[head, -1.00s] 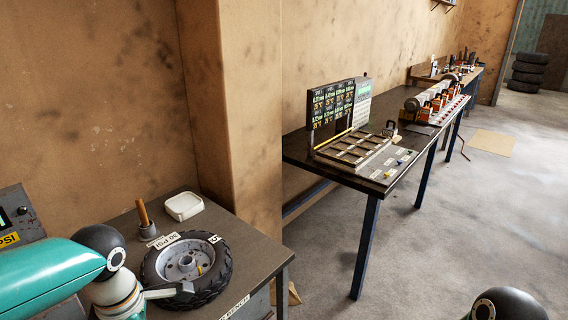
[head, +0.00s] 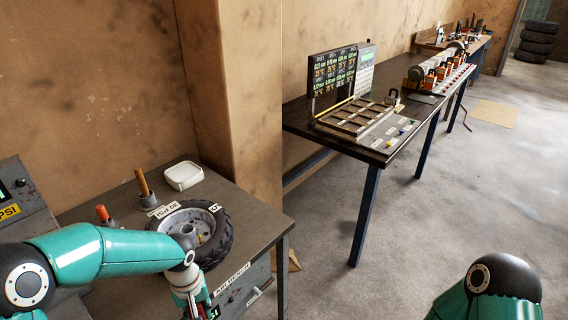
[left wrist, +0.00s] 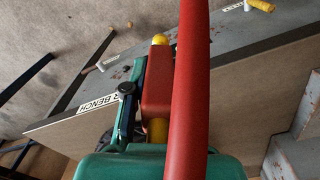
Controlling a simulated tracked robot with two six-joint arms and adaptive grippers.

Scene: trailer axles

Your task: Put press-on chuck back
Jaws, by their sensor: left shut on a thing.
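The press-on chuck appears to be the red piece with yellow ends (left wrist: 158,85) in the left wrist view. My left gripper (left wrist: 140,88) is shut on it, with a dark finger along its left side. A thick red bar or hose (left wrist: 192,70) crosses close to the camera and hides part of the gripper. In the head view my left gripper (head: 192,297) is low, in front of the air bench (head: 262,236), near the bottom edge. What it holds is mostly hidden there. My right gripper is out of view.
A wheel with a black tyre (head: 222,240) lies on the bench. Behind it are a holder with a wooden stick (head: 143,184), a red-topped stick (head: 102,212) and a white dish (head: 183,176). A long workbench (head: 372,143) stands right.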

